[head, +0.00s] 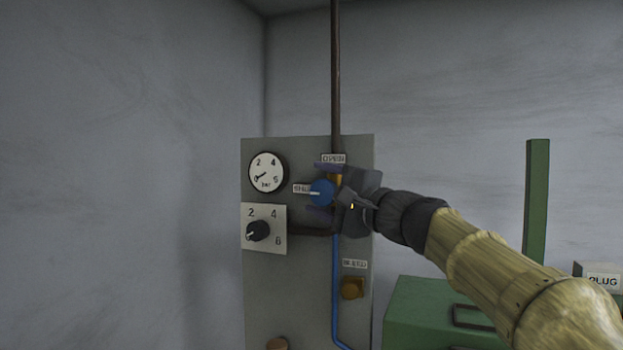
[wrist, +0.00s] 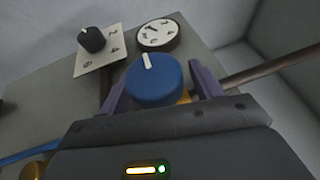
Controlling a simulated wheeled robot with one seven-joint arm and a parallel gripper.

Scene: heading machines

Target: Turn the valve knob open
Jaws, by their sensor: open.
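The blue valve knob (head: 322,192) sits on the grey panel, with its white mark pointing left toward a small label. In the wrist view the blue knob (wrist: 154,82) is large and central, its white mark pointing up. My gripper (head: 318,188) comes in from the right, with one purple finger above the knob and one below. In the wrist view my gripper (wrist: 158,75) is open, with a finger on each side of the knob. I cannot tell whether either finger touches it. Part of the brass valve body (head: 335,180) behind is hidden by the gripper.
A pressure gauge (head: 266,172) and a black dial (head: 258,230) on a white plate are left of the knob. A brown pipe (head: 336,80) runs up and a blue pipe (head: 336,270) runs down. A brass fitting (head: 352,288) is below. A green machine (head: 430,310) stands lower right.

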